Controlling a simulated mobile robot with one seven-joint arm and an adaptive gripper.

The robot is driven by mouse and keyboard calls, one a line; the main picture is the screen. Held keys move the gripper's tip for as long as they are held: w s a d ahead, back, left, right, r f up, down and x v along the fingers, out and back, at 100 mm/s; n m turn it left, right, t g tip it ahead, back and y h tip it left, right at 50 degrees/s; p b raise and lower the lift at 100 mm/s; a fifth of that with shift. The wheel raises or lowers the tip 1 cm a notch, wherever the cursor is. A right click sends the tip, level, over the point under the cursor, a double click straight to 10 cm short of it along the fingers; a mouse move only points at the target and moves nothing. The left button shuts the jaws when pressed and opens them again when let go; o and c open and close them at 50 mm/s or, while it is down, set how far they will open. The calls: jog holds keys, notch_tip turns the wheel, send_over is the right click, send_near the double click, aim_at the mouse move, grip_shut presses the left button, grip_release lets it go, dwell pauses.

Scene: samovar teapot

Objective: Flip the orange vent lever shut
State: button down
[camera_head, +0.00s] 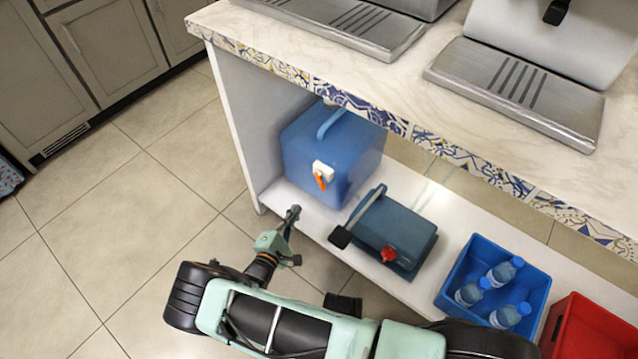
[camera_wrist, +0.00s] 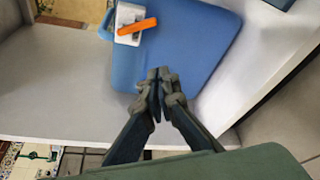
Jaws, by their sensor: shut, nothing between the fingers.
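The orange vent lever (camera_head: 320,181) sits on a white fitting (camera_head: 323,170) on the front of a blue water container (camera_head: 315,150). The container stands on the shelf under the counter, at its left end. In the wrist view the lever (camera_wrist: 137,27) lies slantwise across the white fitting (camera_wrist: 127,22), near the top of the picture. My gripper (camera_head: 294,211) is shut and empty, in front of the container and lower than the lever. In the wrist view my gripper's fingertips (camera_wrist: 158,74) show against the blue container, apart from the lever.
A dark teal box (camera_head: 395,232) with a red knob (camera_head: 389,254) and a black-ended lever stands right of the container. A blue crate (camera_head: 490,280) with bottles and a red crate (camera_head: 590,330) are further right. The counter (camera_head: 400,90) overhangs the shelf. The floor at left is clear.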

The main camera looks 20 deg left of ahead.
aim_at(321, 181)
jog(key=shift+w, duration=0.1)
dwell(0.3)
jog(key=w+d+b, duration=0.3)
jog(key=w+d, duration=0.1)
jog(key=w, duration=0.4)
jog(key=shift+w+r+b, duration=0.15)
jog(key=shift+r+b, duration=0.05)
jog(key=shift+b, duration=0.15)
jog(key=shift+d, duration=0.1)
jog(key=shift+d+r+p, duration=0.15)
jog(key=shift+p, duration=0.25)
